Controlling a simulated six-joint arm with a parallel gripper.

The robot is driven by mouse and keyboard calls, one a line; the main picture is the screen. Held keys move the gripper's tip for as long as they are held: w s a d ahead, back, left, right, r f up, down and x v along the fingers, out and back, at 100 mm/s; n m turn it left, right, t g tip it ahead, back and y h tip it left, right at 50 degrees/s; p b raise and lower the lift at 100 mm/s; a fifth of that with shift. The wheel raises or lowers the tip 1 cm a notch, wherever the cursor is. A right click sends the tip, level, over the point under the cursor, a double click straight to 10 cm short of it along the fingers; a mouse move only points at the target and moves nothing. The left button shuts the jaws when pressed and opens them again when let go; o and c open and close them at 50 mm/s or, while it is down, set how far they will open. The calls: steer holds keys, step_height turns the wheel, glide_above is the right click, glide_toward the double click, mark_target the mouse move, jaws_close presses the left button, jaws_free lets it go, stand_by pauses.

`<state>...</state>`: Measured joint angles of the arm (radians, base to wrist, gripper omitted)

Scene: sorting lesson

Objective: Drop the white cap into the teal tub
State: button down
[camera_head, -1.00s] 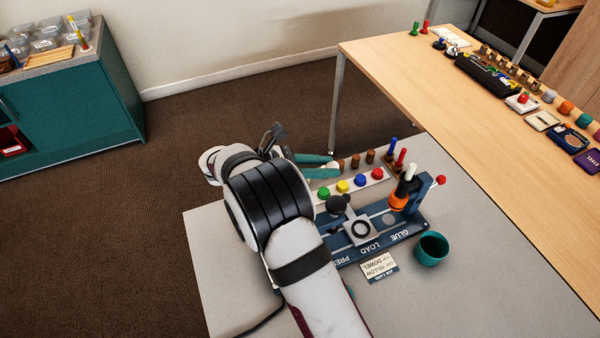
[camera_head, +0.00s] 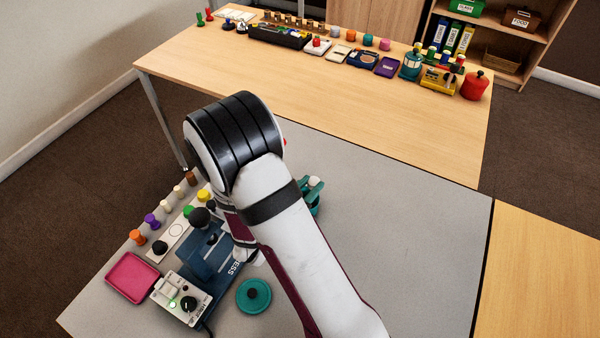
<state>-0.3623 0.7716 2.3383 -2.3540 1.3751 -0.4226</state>
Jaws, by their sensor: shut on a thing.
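My arm hides part of the gripper.
A teal lid-like disc with a dark knob (camera_head: 253,296) lies in front. A pink tray (camera_head: 132,277), a control box (camera_head: 182,300) and a row of coloured caps and pegs stand left. The grey table (camera_head: 420,240) is bare to the right. A wooden table (camera_head: 400,130) with several items is behind.

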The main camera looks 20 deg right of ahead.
step_height(320, 180, down, 4)
steer(key=shift+f, duration=0.15)
steer(key=c, duration=0.5)
jaws_free()
steer(key=shift+c, duration=0.2)
steer(key=v, duration=1.6)
steer(key=shift+w, duration=0.1)
